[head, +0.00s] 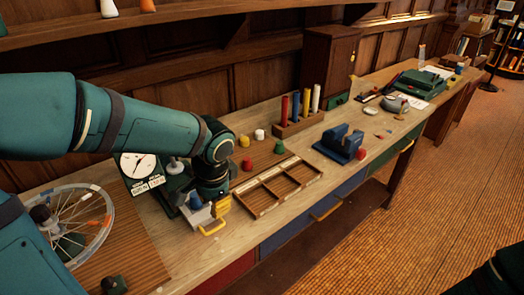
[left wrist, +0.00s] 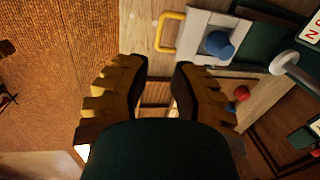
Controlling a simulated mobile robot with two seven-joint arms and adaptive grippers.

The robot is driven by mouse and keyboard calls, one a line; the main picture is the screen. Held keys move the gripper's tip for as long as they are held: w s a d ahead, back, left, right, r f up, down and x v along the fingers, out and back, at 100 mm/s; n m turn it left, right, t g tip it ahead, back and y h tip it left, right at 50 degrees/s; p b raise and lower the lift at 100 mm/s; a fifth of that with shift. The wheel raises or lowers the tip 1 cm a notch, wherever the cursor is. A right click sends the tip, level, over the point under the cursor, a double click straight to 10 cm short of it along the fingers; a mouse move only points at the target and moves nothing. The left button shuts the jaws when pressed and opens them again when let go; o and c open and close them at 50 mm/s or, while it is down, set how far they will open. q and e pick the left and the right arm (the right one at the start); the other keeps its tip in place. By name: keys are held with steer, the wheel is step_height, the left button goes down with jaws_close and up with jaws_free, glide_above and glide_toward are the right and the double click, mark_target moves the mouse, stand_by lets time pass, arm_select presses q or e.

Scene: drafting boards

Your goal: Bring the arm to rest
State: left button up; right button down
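My left arm reaches in from the left of the head view, over the long wooden bench (head: 190,243). My left gripper (head: 221,206) points down at its end, above the bench between the dial device and the wooden compartment tray (head: 255,205). In the left wrist view the two yellow, ridged fingers (left wrist: 161,66) stand apart with nothing seen between them. The gripper is open. A dark shape at the lower right corner of the head view may be part of my other arm; my right gripper does not show.
Beside the gripper are a dial device (head: 138,168) and a pale plate with a blue knob (left wrist: 218,44) and yellow handle (left wrist: 169,33). A spoked wheel (head: 72,218) lies left. Coloured cylinders (head: 296,118) and a blue block (head: 341,145) stand farther along. The floor in front is clear.

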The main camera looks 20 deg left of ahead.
arm_select(q)
steer(key=s+d+f+n+h, duration=0.2)
steer(key=d+f, duration=0.7)
steer(key=f, duration=0.5)
steer(key=s+d+f+n+h, duration=0.3)
steer(key=d+f+n, duration=0.2)
steer(key=d+f, duration=0.5)
step_height(320, 180, down, 5)
steer(key=shift+s+f+t+h, duration=0.1)
steer(key=shift+s+t+h, duration=0.1)
steer(key=shift+t+h, duration=0.2)
